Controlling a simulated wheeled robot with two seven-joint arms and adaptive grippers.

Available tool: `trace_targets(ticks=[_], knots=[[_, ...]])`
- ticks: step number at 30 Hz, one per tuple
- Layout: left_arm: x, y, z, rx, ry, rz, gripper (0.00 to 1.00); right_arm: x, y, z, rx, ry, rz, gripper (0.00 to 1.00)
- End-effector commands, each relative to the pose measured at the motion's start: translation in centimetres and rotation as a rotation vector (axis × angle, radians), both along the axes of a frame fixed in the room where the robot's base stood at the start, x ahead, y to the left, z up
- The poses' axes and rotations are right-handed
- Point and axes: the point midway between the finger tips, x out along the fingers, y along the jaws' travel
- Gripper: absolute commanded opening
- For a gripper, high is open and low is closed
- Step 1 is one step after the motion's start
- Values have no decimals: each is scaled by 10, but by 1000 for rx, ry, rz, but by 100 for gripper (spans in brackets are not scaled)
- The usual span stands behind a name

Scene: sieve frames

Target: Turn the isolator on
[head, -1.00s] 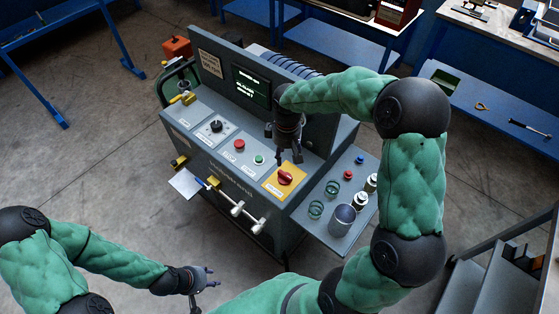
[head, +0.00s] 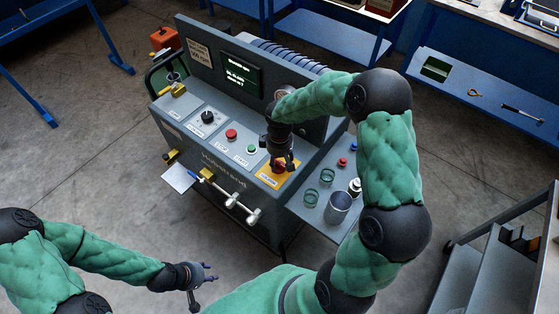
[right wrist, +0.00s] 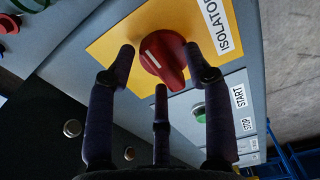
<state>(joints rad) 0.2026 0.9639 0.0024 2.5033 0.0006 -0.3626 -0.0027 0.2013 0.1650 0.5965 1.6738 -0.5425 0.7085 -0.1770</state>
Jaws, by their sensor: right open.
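The isolator is a red rotary knob (right wrist: 163,56) with a white line, on a yellow plate (right wrist: 108,46) labelled ISOLATOR in the right wrist view. In the head view the yellow plate (head: 266,182) is at the near right end of the grey machine's sloping panel, the knob partly hidden by my right gripper (head: 283,166). The right gripper (right wrist: 160,65) is open, with fingers on either side of the knob and one below it in the picture; I cannot tell whether any touches it. My left gripper (head: 206,285) is open and empty, in front of the machine.
Green (head: 252,148) and red (head: 231,134) buttons and a black dial (head: 208,117) lie left along the panel. A display (head: 241,74) stands behind. A side shelf (head: 312,215) holds cups and jars. Handles (head: 232,200) stick out in front.

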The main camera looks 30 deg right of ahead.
Motion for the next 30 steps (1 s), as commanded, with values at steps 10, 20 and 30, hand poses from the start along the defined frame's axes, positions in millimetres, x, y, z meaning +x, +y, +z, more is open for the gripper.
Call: trace_targets(ticks=[10, 20, 30], knots=[[0, 0, 0, 0, 0, 0, 40, 0, 0, 0, 0, 0, 0, 0], [0, 0, -1, 0, 0, 0, 40, 0, 0, 0, 0, 0, -26, 0], [0, 0, -10, 0, 0, 0, 40, -1, -1, -1, -1, 0, -226, 0]])
